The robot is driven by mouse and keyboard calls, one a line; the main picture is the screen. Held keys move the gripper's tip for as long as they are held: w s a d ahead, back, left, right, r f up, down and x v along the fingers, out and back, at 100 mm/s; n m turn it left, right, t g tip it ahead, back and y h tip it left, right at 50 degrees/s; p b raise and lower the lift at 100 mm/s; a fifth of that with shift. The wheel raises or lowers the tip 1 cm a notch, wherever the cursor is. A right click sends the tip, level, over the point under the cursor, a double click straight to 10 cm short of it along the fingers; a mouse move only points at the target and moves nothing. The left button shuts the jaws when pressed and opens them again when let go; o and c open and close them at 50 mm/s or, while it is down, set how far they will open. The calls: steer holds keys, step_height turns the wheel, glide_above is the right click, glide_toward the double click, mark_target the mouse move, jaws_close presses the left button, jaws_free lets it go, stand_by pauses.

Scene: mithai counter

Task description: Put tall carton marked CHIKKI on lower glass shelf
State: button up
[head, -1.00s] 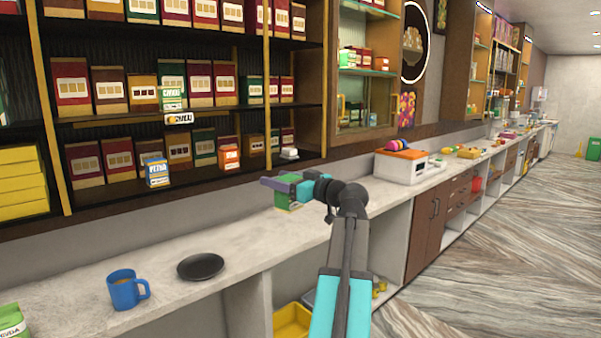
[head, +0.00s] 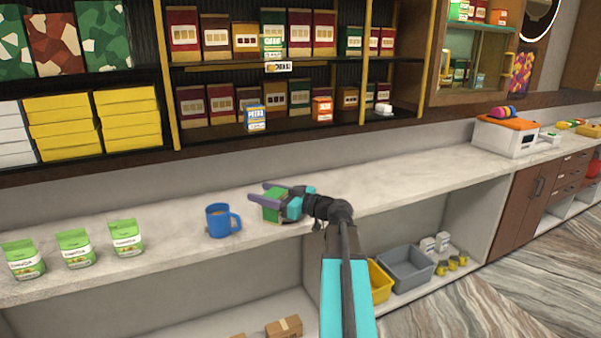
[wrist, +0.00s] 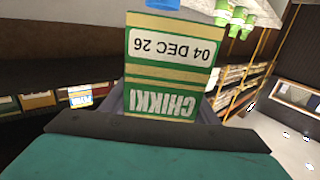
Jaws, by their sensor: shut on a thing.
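The carton marked CHIKKI (wrist: 165,75) is green with cream bands and a date label. In the wrist view it is held close to the camera, its lettering upside down. My gripper (head: 268,200) is shut on this carton, which shows as a small green block in the head view (head: 274,207). They appear above the counter, right of the blue mug. A glass-shelved cabinet is at the upper right of the head view. One glass shelf (head: 487,27) bears small cartons; lower goods stand below it, partly behind the door.
The blue mug (head: 219,221) and several green pouches (head: 126,238) stand on the pale counter (head: 385,180). Dark wooden shelves behind hold several boxes, a blue carton (head: 255,119) and an orange carton (head: 322,110). A white orange-topped appliance (head: 505,135) is at right. Counter between is clear.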

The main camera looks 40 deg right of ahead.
steer(key=w+a+f+n+g+y, duration=0.15)
steer(key=a+f, duration=0.35)
steer(key=a, duration=0.5)
steer(key=w+a+f+n+g+y, duration=0.1)
steer(key=w+a+f+n+y, duration=0.15)
steer(key=a+f, duration=0.5)
steer(key=s+a+f+n+g+y, duration=0.1)
steer(key=s+a+f+g+y, duration=0.1)
steer(key=a, duration=0.7)
steer(key=s+a+f+n+g+y, duration=0.2)
steer(key=s+a+f, duration=0.1)
steer(key=a, duration=0.7)
steer(key=shift+s+f+y, duration=0.15)
steer(key=shift+y, duration=0.15)
steer(key=shift+d, duration=0.15)
